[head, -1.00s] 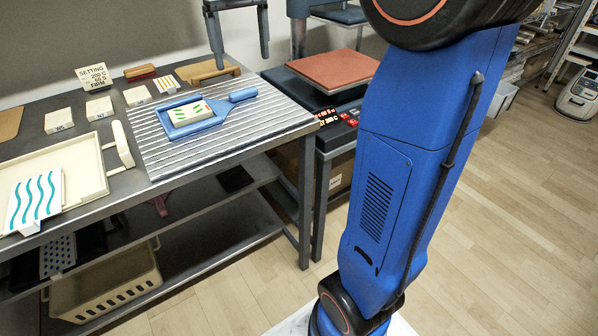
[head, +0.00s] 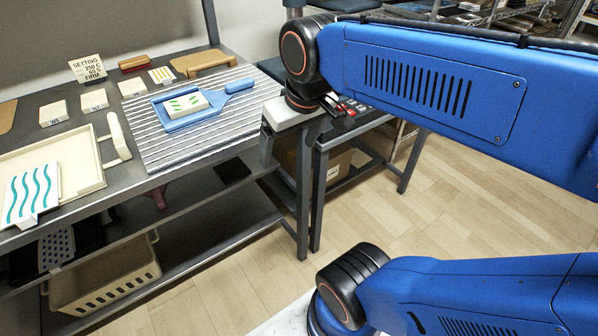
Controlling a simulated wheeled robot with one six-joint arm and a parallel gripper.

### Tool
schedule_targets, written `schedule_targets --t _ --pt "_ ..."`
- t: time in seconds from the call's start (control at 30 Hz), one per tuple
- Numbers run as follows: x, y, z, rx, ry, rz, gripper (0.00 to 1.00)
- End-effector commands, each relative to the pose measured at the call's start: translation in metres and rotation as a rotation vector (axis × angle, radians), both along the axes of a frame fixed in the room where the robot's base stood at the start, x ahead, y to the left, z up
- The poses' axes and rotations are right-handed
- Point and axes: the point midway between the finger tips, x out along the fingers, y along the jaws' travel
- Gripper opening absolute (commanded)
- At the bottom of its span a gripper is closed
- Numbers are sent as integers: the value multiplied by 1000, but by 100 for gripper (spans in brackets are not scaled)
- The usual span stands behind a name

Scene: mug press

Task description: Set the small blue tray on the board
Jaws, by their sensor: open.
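The small blue tray (head: 171,125) lies on a ridged silver-grey board (head: 156,158) at the right end of the table. Its handle (head: 239,86) points to the back right. A white block with green marks (head: 187,104) lies in it. A tan wooden board with a raised handle (head: 203,64) lies behind the ridged one; I cannot tell which board is meant. My gripper (head: 268,143) is at the table's right front edge, right of the tray and apart from it. It is open and empty; one grey finger shows, and the other is hidden.
A cream tray (head: 85,185) holding a wavy-striped card (head: 32,195) stands front left. Several pale blocks (head: 93,100), a setting sign (head: 88,69) and a striped card (head: 162,75) stand behind. My arm covers most of the press to the right.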

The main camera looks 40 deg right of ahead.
Motion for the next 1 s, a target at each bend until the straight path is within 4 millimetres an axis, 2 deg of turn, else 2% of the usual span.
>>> schedule_targets --t 0.03,0.1,0.3,0.93,0.97,1.0 --pt "-11 1 -11 1 -17 0 85" --pt "-21 1 -24 1 -37 0 85" --pt "-37 2 -45 2 -70 1 85" --pt "-38 2 -48 2 -73 1 85" --pt "-38 2 -48 2 -73 1 80" --pt "-38 2 -48 2 -73 1 70"
